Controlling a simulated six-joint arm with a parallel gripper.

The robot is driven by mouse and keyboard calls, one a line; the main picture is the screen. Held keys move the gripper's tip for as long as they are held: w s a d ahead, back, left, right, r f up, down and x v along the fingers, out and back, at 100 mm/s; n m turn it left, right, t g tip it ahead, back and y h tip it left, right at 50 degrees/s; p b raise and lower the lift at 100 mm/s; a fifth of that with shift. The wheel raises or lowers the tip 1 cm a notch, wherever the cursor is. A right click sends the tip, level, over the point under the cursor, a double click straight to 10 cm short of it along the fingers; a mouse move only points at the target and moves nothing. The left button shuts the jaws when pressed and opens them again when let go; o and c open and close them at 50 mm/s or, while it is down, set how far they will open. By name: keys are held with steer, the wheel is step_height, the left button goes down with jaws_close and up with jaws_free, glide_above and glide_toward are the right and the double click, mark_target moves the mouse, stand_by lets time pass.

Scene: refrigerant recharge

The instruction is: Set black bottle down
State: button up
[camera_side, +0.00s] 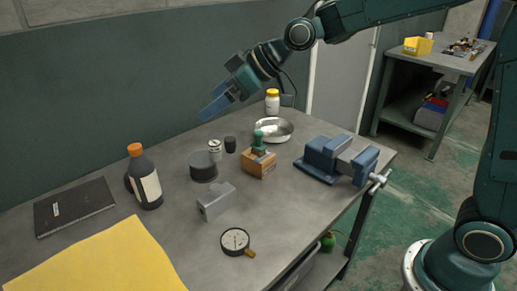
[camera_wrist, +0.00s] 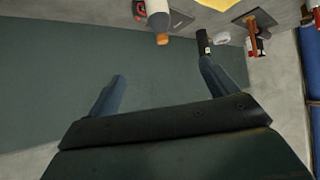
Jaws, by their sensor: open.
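The black bottle (camera_side: 151,189), dark with an orange cap and a white label, stands upright on the grey workbench (camera_side: 100,253) at the left in the side view. A bottle with an orange cap (camera_wrist: 161,40) also shows at the top of the wrist view, its upper part cut off by the frame. My gripper (camera_side: 216,103) is raised above the back of the bench, up and to the right of the bottle and apart from it. Its two blue fingers are spread with nothing between them in the wrist view (camera_wrist: 161,70).
A black notebook (camera_side: 75,207) and yellow sheet (camera_side: 100,262) flank the bottle. A dark round container (camera_side: 203,168), grey block (camera_side: 216,202), gauge (camera_side: 235,240), wooden block (camera_side: 259,164), metal bowl (camera_side: 273,130) and blue vise (camera_side: 335,158) occupy the bench. The green wall (camera_side: 100,100) stands behind.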

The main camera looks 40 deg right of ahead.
steer(key=w+a+f+n+y, duration=0.2)
steer(key=w+a+f+y, duration=0.1)
steer(key=w+a+f, duration=0.4)
steer(key=n+y, duration=0.1)
steer(key=y, duration=0.2)
glide_above(152, 163)
steer(key=shift+t, duration=0.3)
steer(key=f, duration=0.5)
steer(key=shift+s+d+f, duration=0.2)
steer(key=shift+f, duration=0.05)
steer(key=shift+w+a+f, duration=0.2)
steer(key=shift+f, duration=0.15)
steer(key=shift+f, duration=0.1)
steer(key=shift+f, duration=2.8)
steer(key=shift+f, duration=0.1)
steer(key=shift+f+x, duration=0.2)
steer(key=shift+x, duration=1.1)
steer(key=shift+f+x, duration=0.2)
steer(key=shift+x, duration=1.1)
